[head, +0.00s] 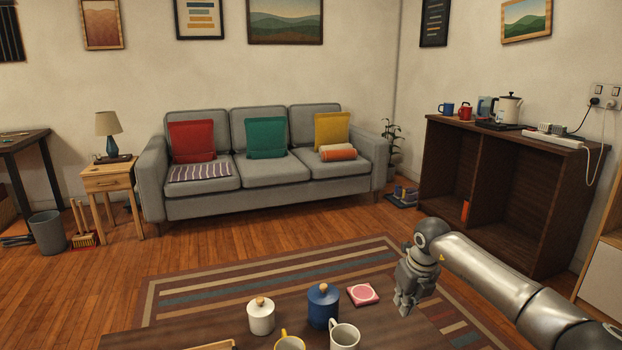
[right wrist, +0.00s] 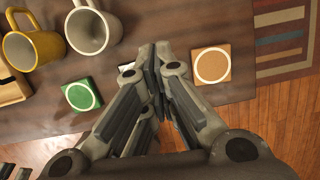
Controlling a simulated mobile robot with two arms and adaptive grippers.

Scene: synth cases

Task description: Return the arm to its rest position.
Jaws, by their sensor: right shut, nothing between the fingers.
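My right arm comes in from the right in the head view. Its gripper (head: 405,308) points down over the right part of the low wooden table (head: 160,340), right of the pink square piece (head: 363,294). In the right wrist view the fingers of this gripper (right wrist: 158,68) are shut together with nothing between them. Beneath and beside them are a green square coaster (right wrist: 82,95) on the left and an orange-brown one (right wrist: 211,65) on the right. The left gripper is not in view.
On the table stand a white lidded jar (head: 261,317), a blue lidded jar (head: 322,305), a white mug (head: 344,336) and a yellow mug (head: 291,342). A dark shelf unit (head: 490,195) stands at the right. A grey sofa (head: 270,187) is at the back, with open floor before it.

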